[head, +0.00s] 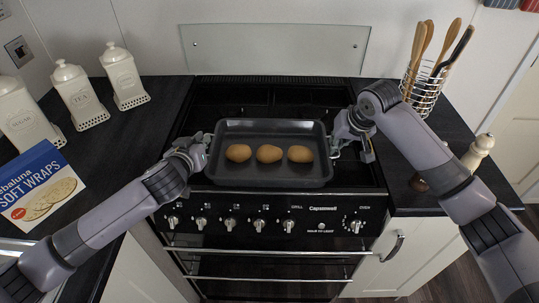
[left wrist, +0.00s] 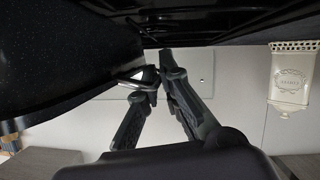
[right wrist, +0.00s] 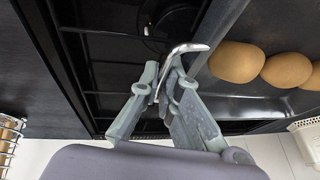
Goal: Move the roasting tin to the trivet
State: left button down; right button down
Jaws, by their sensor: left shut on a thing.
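The roasting tin (head: 268,177) is dark, rectangular and level, with potatoes (head: 268,153) in it. It is at the front of the hob; I cannot tell whether it touches it. My left gripper (head: 196,150) is shut on the tin's left handle, a silver loop in the left wrist view (left wrist: 138,80). My right gripper (head: 343,140) is at the tin's right handle, which lies by its fingertips in the right wrist view (right wrist: 180,52). Whether those fingers press on it is unclear. I see no trivet in these views.
Left counter (head: 109,140) holds white canisters (head: 78,92) and a soft wraps box (head: 42,187). Right of the hob stand a wire utensil holder (head: 421,92) and a pepper mill (head: 478,152). Oven knobs (head: 230,225) lie below the tin. The back of the hob (head: 265,93) is clear.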

pick_arm(q)
jog(key=shift+r, duration=0.1)
pick_arm(e)
jog(key=shift+w+r, duration=0.1)
jog(key=shift+r, duration=0.05)
dwell(0.4)
